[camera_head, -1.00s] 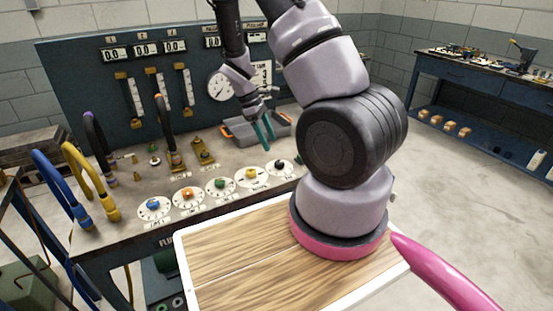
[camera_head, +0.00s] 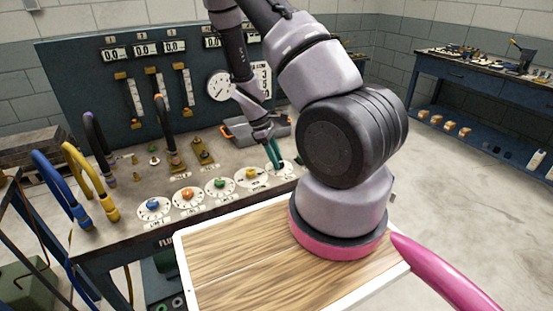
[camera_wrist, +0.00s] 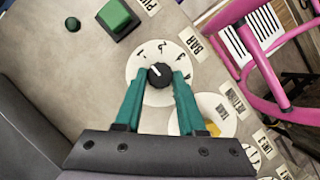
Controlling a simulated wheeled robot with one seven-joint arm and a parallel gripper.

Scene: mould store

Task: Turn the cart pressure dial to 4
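The black-knobbed dial (camera_head: 286,171) is the rightmost of a row of white round dials on the bench's front edge. In the wrist view its black knob (camera_wrist: 160,76) sits on a white disc (camera_wrist: 150,52) with numerals, beside a "BAR" label (camera_wrist: 196,43). The knob's white mark points to the upper left, roughly toward the low numerals; the exact reading is too small to tell. My gripper (camera_head: 274,165) is at this dial. In the wrist view its green fingers (camera_wrist: 158,79) stand open on either side of the knob; whether they touch it I cannot tell.
The neighbouring dial with a yellow knob (camera_head: 250,174) is close on the left; it also shows in the wrist view (camera_wrist: 214,130). A green button (camera_wrist: 116,17) lies beyond.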

